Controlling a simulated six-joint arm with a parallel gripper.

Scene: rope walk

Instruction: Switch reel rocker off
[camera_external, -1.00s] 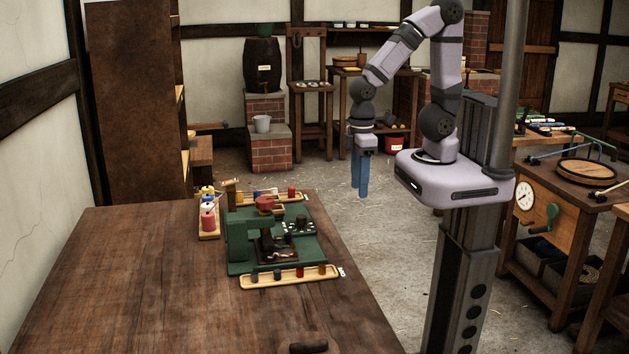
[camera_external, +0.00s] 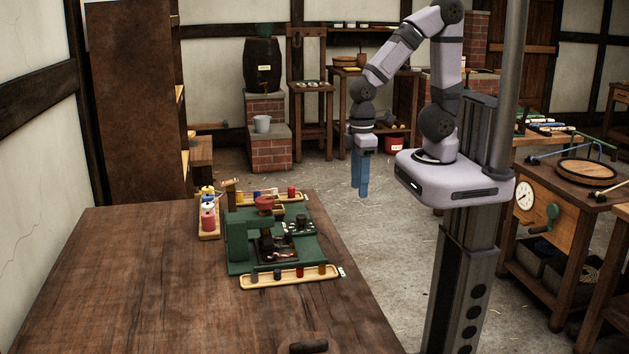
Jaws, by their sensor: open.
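A green machine (camera_external: 240,243) stands on the wooden table, with a red top part and a small panel of dark knobs or switches (camera_external: 298,227) on its right side. The panel is too small to tell which control is the reel rocker or how it is set. My gripper (camera_external: 360,192) has blue fingers that point down. It is open and empty, in the air over the floor beyond the table, up and right of the machine and well apart from it.
A tray with several pegs (camera_external: 244,283) lies before the machine, and another (camera_external: 272,199) behind it. Spools (camera_external: 208,215) stand at its left. A dark-handled object (camera_external: 309,346) lies at the table's near edge. The table's left part (camera_external: 130,270) is clear.

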